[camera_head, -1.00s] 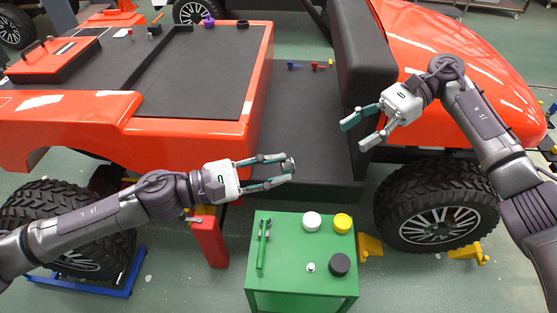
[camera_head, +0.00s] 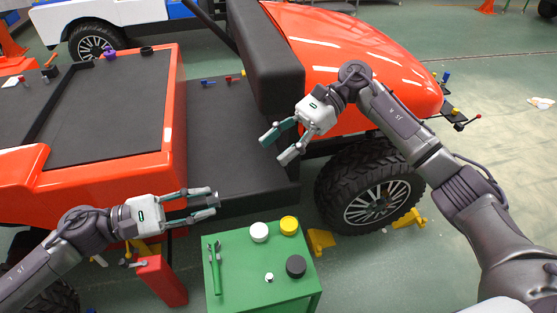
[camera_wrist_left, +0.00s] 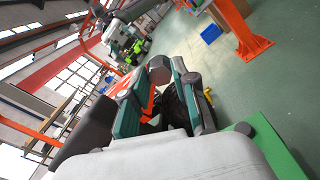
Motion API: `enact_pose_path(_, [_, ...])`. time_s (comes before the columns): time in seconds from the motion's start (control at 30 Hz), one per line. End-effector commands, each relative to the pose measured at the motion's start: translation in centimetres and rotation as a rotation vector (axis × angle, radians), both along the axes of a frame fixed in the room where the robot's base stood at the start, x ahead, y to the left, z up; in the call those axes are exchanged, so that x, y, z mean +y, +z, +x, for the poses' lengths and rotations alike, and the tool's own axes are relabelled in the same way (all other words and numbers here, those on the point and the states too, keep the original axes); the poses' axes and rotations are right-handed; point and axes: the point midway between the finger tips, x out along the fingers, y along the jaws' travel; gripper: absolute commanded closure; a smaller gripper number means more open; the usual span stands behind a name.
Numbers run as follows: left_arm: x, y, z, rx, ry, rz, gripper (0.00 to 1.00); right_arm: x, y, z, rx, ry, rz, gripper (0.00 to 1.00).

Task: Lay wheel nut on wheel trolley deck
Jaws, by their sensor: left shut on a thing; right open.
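My left gripper (camera_head: 210,201) is shut on a small grey round piece (camera_head: 216,197), which appears to be the wheel nut. In the left wrist view the grey piece (camera_wrist_left: 159,69) sits between the fingertips. It is held in the air just beyond the far left corner of the green stand (camera_head: 243,292), beside the car's dark floor. I cannot tell whether this stand's flat top is the wheel trolley deck. My right gripper (camera_head: 275,146) is open and empty in front of the black seat.
On the green stand are a wrench-like tool (camera_head: 214,270), a white cap (camera_head: 259,232), a yellow cap (camera_head: 289,225), a black cap (camera_head: 296,266) and a small pale piece (camera_head: 269,278). The orange car (camera_head: 355,50) and its front wheel (camera_head: 371,196) stand behind. The stand's front middle is clear.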

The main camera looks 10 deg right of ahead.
Motion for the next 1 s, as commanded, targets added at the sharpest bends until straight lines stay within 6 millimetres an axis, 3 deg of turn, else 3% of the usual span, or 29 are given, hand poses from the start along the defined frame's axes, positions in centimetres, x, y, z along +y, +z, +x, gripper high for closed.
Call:
enact_pose_path(0.3, [0.0, 0.0, 0.0, 0.000, 0.001, -0.001, 1.00, 0.0, 0.3, -4.0, -0.004, -0.210, 0.001, 0.46])
enact_pose_path(0.57, [0.0, 0.0, 0.0, 0.000, 0.001, -0.001, 1.00, 0.7, 0.5, -5.1, -0.005, -0.259, 0.008, 0.46])
enact_pose_path(1.0, [0.0, 0.0, 0.0, 0.000, 0.001, -0.001, 1.00, 7.8, -2.4, -5.9, -0.004, -0.256, 0.010, 0.46])
